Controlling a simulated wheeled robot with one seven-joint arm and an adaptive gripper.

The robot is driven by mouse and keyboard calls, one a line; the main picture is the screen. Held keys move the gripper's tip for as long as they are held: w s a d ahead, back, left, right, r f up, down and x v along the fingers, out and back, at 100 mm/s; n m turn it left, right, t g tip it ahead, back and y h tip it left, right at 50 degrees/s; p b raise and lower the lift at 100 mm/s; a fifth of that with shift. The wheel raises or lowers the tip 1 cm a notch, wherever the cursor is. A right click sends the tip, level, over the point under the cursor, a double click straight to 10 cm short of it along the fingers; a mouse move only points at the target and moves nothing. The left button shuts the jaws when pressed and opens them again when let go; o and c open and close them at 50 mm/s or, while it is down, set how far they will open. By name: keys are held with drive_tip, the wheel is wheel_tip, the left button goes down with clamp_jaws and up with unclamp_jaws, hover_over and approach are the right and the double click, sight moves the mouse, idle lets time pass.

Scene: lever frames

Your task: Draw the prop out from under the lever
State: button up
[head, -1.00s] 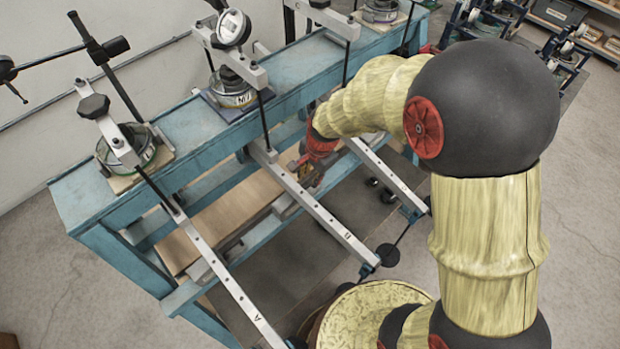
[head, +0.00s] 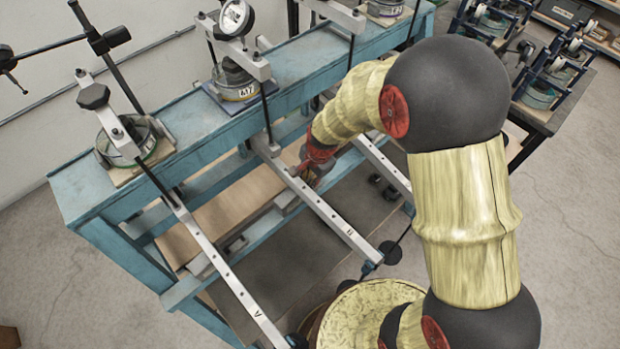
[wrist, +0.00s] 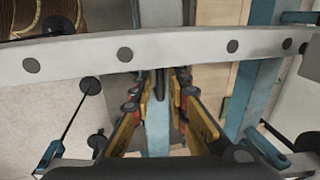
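Lever B (head: 322,208) is a pale metal bar with dark holes, running out from the blue frame. It crosses the wrist view as a wide bar (wrist: 185,52). A small grey block (head: 286,199) sits by the lever on the wooden board; it may be the prop, but I cannot tell whether it touches the lever. My gripper (head: 307,172) is close beside lever B, on its right. In the wrist view my gripper (wrist: 167,82) has its yellow-and-red fingers apart, with a gap between them, and its tips reach the bar. The prop is not clear there.
The blue frame (head: 190,137) carries round gauges and weights along its top. Lever A (head: 228,285) lies to the left and another lever (head: 383,168) to the right. A wooden board (head: 225,215) runs below the levers. A dark hanging weight (head: 390,252) is near lever B's end.

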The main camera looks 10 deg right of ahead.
clamp_jaws()
idle(0.5)
drive_tip(key=w+d, duration=0.4)
drive_tip(key=d, duration=0.1)
drive_tip(key=w+d, duration=0.1)
drive_tip(key=d, duration=0.2)
drive_tip(key=shift+w+d, duration=0.25)
drive_tip(key=shift+w, duration=0.15)
drive_tip(key=shift+o, duration=0.9)
unclamp_jaws()
drive_tip(key=shift+w+d, duration=0.1)
drive_tip(key=shift+d, duration=0.1)
drive_tip(key=shift+o, duration=1)
drive_tip(key=shift+a, duration=0.1)
wheel_tip(320, 180, up, 12)
drive_tip(key=s+d, duration=0.1)
drive_tip(key=s, duration=0.1)
drive_tip(key=shift+d, duration=0.2)
